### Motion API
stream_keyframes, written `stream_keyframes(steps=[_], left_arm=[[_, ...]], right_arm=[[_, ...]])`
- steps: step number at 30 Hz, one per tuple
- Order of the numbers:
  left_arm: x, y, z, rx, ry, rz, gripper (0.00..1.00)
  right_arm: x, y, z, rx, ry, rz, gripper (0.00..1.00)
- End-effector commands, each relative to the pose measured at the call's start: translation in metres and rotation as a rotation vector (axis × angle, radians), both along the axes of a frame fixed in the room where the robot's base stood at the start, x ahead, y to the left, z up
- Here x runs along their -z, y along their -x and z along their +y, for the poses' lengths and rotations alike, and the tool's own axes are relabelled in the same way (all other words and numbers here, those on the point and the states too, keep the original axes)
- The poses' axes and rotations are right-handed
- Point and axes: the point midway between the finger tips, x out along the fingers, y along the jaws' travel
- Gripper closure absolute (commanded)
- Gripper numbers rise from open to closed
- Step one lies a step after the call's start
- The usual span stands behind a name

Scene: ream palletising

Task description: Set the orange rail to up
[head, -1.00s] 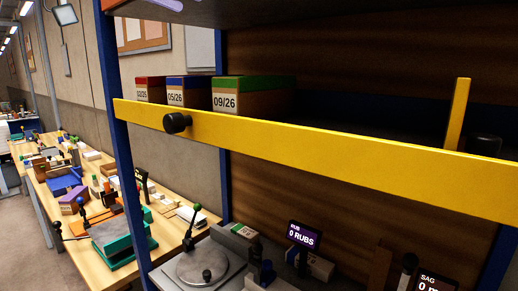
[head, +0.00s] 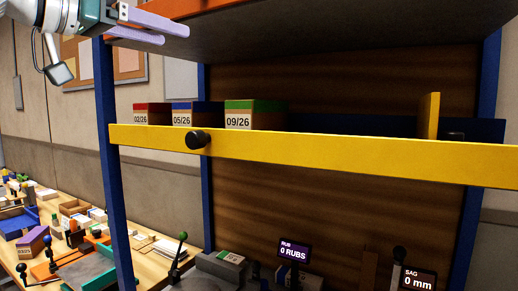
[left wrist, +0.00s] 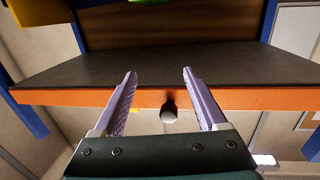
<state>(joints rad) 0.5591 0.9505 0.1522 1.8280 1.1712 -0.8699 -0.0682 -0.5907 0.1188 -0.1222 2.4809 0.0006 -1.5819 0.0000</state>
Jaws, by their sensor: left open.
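The orange rail (left wrist: 60,98) runs along the front edge of a dark shelf in the left wrist view. A strip of it shows at the top of the head view (head: 200,7). A dark round knob (left wrist: 169,113) sits on the rail. My left gripper (head: 176,34) is open and empty at the upper left of the head view, just below the orange strip. In the left wrist view its lilac fingers (left wrist: 158,73) stand to either side of the knob. I cannot tell how far they are from it. My right gripper is not in view.
A yellow rail (head: 320,153) with a black knob (head: 197,140) crosses the shelf below. Behind it stand several labelled boxes, one green-topped (head: 252,115). A blue upright (head: 112,190) is at the left. A cluttered workbench (head: 60,215) lies beyond it.

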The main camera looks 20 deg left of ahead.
Motion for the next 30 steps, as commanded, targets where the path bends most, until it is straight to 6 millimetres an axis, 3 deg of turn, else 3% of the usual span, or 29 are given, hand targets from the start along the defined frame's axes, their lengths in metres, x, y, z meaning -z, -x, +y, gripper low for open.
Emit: stream_keyframes(steps=[11,21,30], left_arm=[[0.083,-0.003,-0.027,0.017,-0.06,0.158,0.26],[0.154,0.007,-0.05,0.03,-0.113,0.295,0.26],[0.205,0.021,-0.066,0.039,-0.151,0.393,0.26]], right_arm=[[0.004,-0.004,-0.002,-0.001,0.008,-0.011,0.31],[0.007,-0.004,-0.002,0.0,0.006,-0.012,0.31],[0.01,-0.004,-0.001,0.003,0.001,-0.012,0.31]])
